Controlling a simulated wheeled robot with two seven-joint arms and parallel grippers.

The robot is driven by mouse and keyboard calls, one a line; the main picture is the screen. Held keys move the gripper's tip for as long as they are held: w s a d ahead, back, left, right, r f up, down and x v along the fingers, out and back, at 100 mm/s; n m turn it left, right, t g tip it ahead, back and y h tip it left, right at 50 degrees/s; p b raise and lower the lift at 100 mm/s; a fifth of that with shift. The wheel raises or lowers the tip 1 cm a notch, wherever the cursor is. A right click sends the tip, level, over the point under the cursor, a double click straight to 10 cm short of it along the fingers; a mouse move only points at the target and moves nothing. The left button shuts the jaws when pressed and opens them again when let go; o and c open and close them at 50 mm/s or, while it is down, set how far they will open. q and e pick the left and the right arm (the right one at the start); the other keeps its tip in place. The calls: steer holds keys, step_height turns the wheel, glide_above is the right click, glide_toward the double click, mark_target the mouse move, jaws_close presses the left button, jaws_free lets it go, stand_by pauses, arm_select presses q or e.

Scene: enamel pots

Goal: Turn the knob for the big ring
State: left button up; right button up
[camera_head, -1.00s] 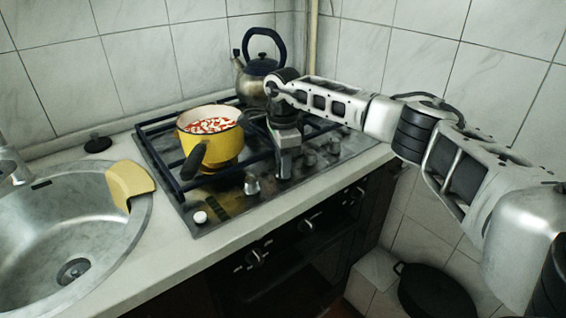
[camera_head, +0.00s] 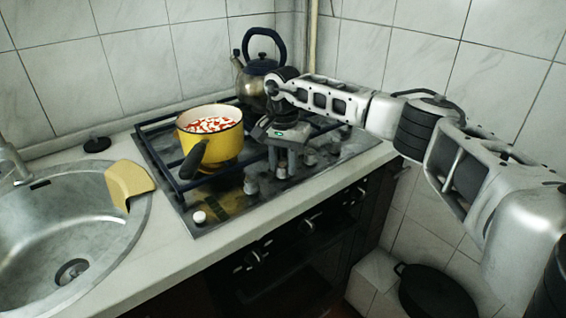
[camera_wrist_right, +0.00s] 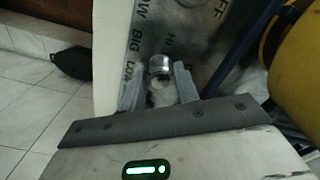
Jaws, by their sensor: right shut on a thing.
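My right gripper (camera_head: 282,174) reaches down over the front of the stove. Its two fingers are on either side of a silver knob, which shows between the fingertips in the right wrist view (camera_wrist_right: 160,66). The gripper is shut on this knob. Printed words, including BIG, LOW, HI and OFF, are on the metal panel around it. The stove (camera_head: 228,212) has several knobs along its front right. I cannot make out a mark on the held knob, nor which ring it serves. My left gripper is not in view.
A yellow pot (camera_head: 228,147) with red and white contents stands on the grate left of my gripper, its dark handle toward the front. A kettle (camera_head: 254,84) stands behind. Another knob (camera_head: 251,185) is close on the left. A sink (camera_head: 60,235) is at left.

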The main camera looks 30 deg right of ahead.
mark_target(283, 164)
steer(key=shift+n, duration=1.2)
steer(key=o, duration=1)
step_height(283, 164, up, 16)
